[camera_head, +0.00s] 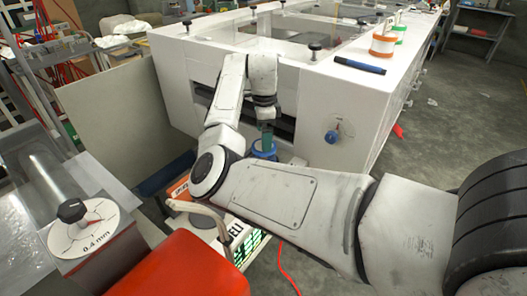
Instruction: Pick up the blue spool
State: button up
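A blue, round, spool-like thing (264,151) shows low in front of the white cabinet, partly hidden behind my arm. I take it to be the blue spool. My gripper (266,122) points down just above it, at the end of my bent white arm. A dark teal upright piece shows between the gripper and the blue round part; I cannot tell which of them it belongs to. The fingers are small and dark here, so I cannot tell whether they are open, shut or touching the spool.
The white cabinet (335,90) fills the middle. On its top are an orange-and-white spool (383,44), a green-rimmed spool (400,29) and a blue marker-like rod (360,66). A red surface (180,270) and a dial (88,228) are front left. Grey floor is open right.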

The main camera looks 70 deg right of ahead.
jog(key=shift+f, duration=1.7)
jog(key=shift+r, duration=0.15)
jog(key=c, duration=1.1)
